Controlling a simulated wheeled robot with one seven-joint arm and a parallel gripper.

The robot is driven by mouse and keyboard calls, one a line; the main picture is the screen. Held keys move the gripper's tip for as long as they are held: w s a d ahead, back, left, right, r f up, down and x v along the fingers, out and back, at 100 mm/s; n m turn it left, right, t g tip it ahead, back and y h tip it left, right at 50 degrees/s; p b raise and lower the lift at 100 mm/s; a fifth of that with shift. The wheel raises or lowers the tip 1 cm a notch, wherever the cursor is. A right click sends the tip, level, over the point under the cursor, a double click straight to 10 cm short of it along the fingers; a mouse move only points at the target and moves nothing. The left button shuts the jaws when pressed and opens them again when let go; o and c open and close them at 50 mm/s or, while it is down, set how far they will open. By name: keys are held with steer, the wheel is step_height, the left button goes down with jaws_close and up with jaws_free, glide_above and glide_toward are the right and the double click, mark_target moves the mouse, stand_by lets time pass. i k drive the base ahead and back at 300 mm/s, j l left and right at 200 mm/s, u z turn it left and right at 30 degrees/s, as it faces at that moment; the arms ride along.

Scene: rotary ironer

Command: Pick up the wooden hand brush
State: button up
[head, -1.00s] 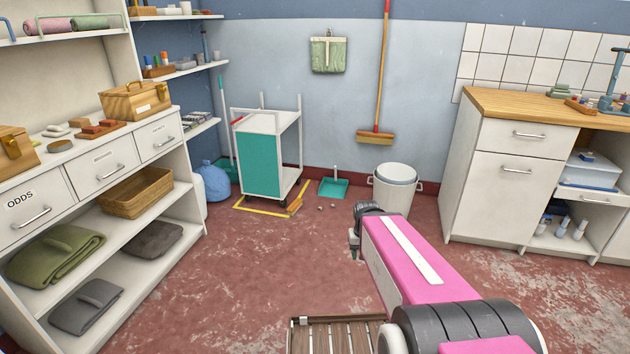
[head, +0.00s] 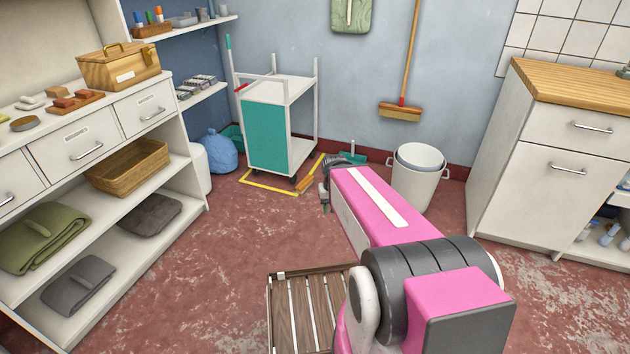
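A small orange-brown item that looks like the wooden hand brush (head: 305,186) lies on the red floor at the front right foot of the white trolley, by the yellow floor line. It is small in the head view, so its bristles are not clear. My gripper (head: 325,200) is at the far end of my pink arm, just right of the brush in the picture. It appears above the floor and apart from the brush, and its fingers are too small and dark to read.
The trolley (head: 266,133) with a teal panel stands behind the brush. A green dustpan (head: 353,157) and a white bin (head: 418,178) are to the right. A slatted wooden platform (head: 297,315) is near me. Open floor lies left of my arm.

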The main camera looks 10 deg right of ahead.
mark_target(302, 186)
steer(key=i+l, duration=0.3)
steer(key=i, duration=0.2)
steer(key=i+l, duration=0.3)
steer(key=i, duration=0.2)
steer(key=i+l, duration=0.3)
steer(key=i, duration=0.2)
